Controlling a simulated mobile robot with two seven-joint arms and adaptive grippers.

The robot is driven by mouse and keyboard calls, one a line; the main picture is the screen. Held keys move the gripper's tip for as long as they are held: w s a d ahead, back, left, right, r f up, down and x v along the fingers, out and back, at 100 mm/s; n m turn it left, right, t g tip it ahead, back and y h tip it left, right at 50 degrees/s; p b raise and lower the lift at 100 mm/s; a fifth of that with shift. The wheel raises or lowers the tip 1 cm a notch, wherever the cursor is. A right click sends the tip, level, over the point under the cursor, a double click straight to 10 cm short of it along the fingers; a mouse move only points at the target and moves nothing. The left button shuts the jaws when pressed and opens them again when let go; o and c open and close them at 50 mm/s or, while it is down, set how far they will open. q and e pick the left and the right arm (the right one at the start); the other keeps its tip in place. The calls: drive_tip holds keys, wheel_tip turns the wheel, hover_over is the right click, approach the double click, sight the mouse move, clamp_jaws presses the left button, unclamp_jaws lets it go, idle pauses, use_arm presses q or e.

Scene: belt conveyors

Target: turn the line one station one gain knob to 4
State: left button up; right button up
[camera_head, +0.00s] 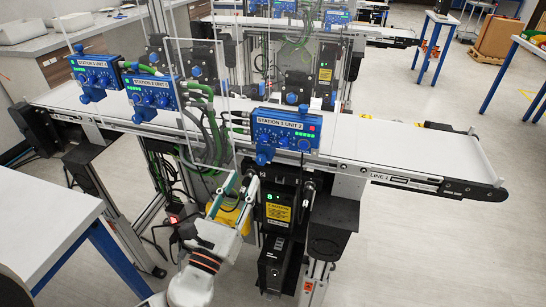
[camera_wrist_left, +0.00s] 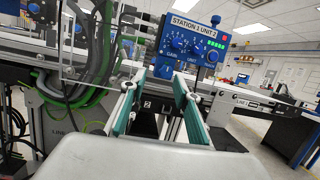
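A blue control unit (camera_head: 284,130) labelled Station 1 Unit 2 stands at the near belt's front edge. I cannot read the knob's setting. My left gripper (camera_head: 240,184) is below and left of this unit, apart from it. In the left wrist view my left gripper (camera_wrist_left: 153,82) has its two teal-padded fingers spread with nothing between them. The unit is beyond the fingers, up and right. My right gripper is not in view.
Two similar blue units (camera_head: 95,76) (camera_head: 152,91) stand further left along the white belt (camera_head: 390,150). Green and grey hoses (camera_wrist_left: 90,70) hang left of the fingers. A black drive box (camera_head: 277,215) stands right of my left gripper. A white table (camera_head: 45,220) is at left.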

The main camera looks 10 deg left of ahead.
sight(263, 141)
use_arm(q)
drive_tip(key=w+r+m, duration=0.1)
drive_tip(key=r, duration=0.1)
drive_tip(key=w+d+r+m+p, duration=0.1)
drive_tip(key=w+d+r+m+t+h, duration=0.1)
drive_tip(key=r, duration=0.1)
drive_tip(key=shift+d+r+m, duration=0.15)
drive_tip(key=shift+r+m, duration=0.15)
drive_tip(key=p+x, duration=0.1)
drive_tip(key=x, duration=0.1)
drive_tip(key=shift+w+d+r, duration=0.1)
drive_tip(key=shift+w, duration=0.3)
drive_tip(key=shift+w+r, duration=0.1)
drive_tip(key=shift+w, duration=0.25)
drive_tip(key=c, duration=0.8)
clamp_jaws()
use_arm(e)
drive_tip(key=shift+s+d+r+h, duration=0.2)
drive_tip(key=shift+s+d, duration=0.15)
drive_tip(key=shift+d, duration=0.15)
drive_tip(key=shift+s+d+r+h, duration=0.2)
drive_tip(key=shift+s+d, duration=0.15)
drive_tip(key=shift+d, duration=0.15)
